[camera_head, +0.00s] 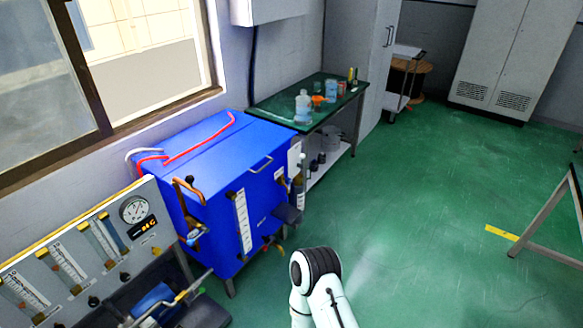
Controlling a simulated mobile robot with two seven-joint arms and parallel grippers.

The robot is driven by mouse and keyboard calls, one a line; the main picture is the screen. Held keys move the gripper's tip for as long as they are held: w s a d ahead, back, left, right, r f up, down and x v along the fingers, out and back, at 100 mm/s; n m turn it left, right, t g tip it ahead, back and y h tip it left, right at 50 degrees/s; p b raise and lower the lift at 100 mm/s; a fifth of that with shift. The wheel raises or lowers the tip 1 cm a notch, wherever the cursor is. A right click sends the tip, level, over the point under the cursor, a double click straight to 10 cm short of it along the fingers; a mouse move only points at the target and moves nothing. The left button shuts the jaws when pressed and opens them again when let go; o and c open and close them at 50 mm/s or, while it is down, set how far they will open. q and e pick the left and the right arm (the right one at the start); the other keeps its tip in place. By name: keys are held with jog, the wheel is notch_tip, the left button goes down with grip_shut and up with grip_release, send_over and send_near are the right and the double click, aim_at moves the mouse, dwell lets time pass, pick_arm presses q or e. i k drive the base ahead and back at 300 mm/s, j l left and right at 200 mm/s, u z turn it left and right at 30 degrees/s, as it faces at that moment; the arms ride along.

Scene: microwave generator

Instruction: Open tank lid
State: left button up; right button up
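The blue tank (216,232) stands against the wall below the window, left of centre. Its flat blue lid (225,150) lies level on top and looks shut. A thin metal handle (262,166) is near the front right edge of the top. A red hose (200,142) lies across the back of the top and bends down at the left. One of my arms shows only as a white link with a black joint at the bottom centre, in front of the tank and apart from it. Neither gripper shows.
A panel with a gauge (134,209) and flow meters stands left of the tank. Pipes and valves (188,192) stick out at the tank's left front. A green-topped table (275,105) with bottles stands behind it.

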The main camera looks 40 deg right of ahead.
aim_at(216, 169)
jog(key=z, duration=1.15)
jog(key=i+l+u, duration=0.35)
jog(key=i, duration=0.3)
jog(key=i+l+u, duration=0.3)
jog(key=i+l, duration=0.25)
jog(key=i, duration=0.1)
